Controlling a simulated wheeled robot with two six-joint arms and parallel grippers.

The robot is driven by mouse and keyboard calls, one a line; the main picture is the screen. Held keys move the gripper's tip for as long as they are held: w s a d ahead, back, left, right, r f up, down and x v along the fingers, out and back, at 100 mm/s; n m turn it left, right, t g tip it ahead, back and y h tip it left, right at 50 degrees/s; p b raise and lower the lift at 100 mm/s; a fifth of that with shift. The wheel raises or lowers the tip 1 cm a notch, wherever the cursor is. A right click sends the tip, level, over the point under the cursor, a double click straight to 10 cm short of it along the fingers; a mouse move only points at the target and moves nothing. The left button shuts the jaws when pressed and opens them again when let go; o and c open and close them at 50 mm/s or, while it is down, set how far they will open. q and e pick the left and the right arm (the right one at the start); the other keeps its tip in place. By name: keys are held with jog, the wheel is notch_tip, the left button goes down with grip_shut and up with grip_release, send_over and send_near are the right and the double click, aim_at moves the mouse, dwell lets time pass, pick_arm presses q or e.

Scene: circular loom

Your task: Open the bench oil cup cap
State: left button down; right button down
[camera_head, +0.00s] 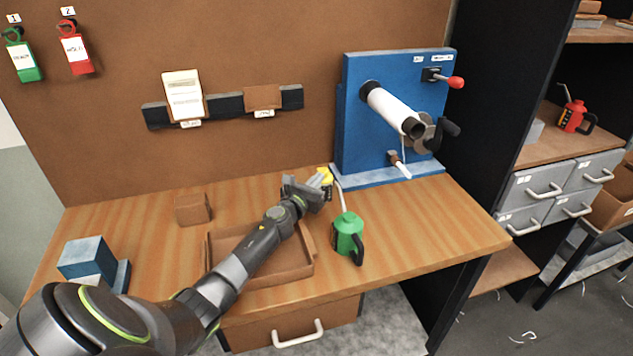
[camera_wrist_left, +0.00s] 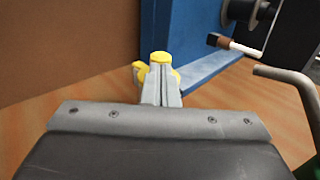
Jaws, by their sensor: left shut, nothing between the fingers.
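The small yellow oil cup (camera_head: 327,175) stands at the back of the bench, by the left foot of the blue loom panel. My left gripper (camera_head: 317,183) is right at it and partly hides it. In the left wrist view the two grey fingers of the left gripper (camera_wrist_left: 162,88) are shut together with nothing between them. Yellow parts of the oil cup (camera_wrist_left: 160,57) show just beyond the fingertips, with a yellow piece (camera_wrist_left: 139,69) sticking out to the left. The fingers hide the cup's middle, and I cannot tell whether the cap is open. My right gripper is out of view.
A green oil can (camera_head: 348,238) with a long spout stands close to the right of my left gripper. An open wooden tray (camera_head: 300,272) lies under my left arm. The blue loom panel (camera_head: 360,130) rises behind. The bench's right end is clear.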

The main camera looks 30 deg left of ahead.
pick_arm(q)
jog(key=shift+d, duration=0.1)
jog(key=shift+w+d+n+y, duration=0.15)
jog(key=shift+d+n+y, duration=0.15)
jog(key=shift+y, duration=0.25)
jog(key=shift+w+d+n+y, duration=0.15)
jog(key=shift+n+y, duration=0.25)
jog(key=shift+y, duration=0.15)
jog(key=shift+w+d, duration=0.3)
jog(key=shift+d, duration=0.1)
jog(key=shift+a, duration=0.15)
